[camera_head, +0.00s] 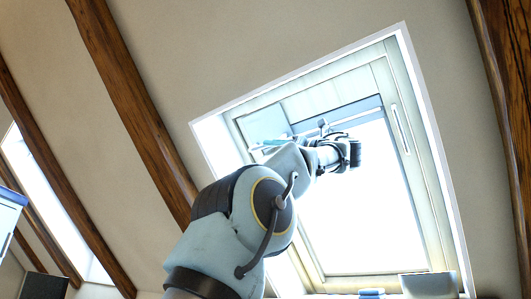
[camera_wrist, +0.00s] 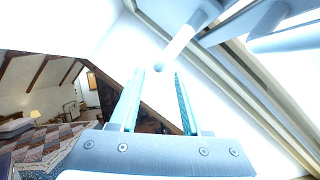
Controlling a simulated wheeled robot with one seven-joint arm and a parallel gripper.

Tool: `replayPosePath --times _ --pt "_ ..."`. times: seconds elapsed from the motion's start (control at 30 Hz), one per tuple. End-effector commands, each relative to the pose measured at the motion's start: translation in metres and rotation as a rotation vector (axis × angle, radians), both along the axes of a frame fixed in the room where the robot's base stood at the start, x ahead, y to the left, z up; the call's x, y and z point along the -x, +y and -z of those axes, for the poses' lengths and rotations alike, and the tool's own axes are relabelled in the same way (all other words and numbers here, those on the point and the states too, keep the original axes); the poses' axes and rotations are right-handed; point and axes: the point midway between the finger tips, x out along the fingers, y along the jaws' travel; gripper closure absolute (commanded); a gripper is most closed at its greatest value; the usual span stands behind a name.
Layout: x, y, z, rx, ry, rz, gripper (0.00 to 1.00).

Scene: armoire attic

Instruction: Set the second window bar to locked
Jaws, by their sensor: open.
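A skylight window (camera_head: 388,72) with a pale frame is set in the sloped ceiling. A blue-grey bar (camera_head: 362,106) crosses the upper part of its bright pane. My arm reaches up in front of the window, and my gripper is near the left part of this bar. In the wrist view, my gripper (camera_wrist: 157,74) is open, with two teal-lined fingers and nothing held. A pale rod (camera_wrist: 178,45) with a rounded end appears close to the fingertips; contact cannot be told. The frames do not show clearly whether the bar is locked.
A second bright window (camera_head: 45,195) is at the left, between wooden beams (camera_head: 135,100). A pale bowl-like object (camera_head: 428,285) and a small blue object (camera_head: 371,293) are below the skylight. The wrist view shows a bed with a patterned quilt (camera_wrist: 60,145) far below.

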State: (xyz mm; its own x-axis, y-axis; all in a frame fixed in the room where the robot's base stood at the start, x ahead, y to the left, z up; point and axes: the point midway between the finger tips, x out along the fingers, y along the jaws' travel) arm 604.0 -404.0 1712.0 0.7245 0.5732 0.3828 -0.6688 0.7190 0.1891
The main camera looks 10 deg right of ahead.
Motion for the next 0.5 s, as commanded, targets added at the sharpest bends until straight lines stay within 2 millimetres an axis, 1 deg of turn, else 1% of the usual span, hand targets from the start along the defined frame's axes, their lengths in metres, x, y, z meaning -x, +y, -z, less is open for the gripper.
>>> replayPosePath --times 0.03,0.2,0.33,0.5 --pt "0.008 -0.007 0.008 0.0 0.0 0.005 0.53" --pt "0.027 -0.022 0.017 0.0 -0.001 0.002 0.53" --pt "0.035 -0.029 0.02 0.0 0.0 0.001 0.53" --pt "0.038 -0.03 0.02 0.0 0.0 0.0 0.53"
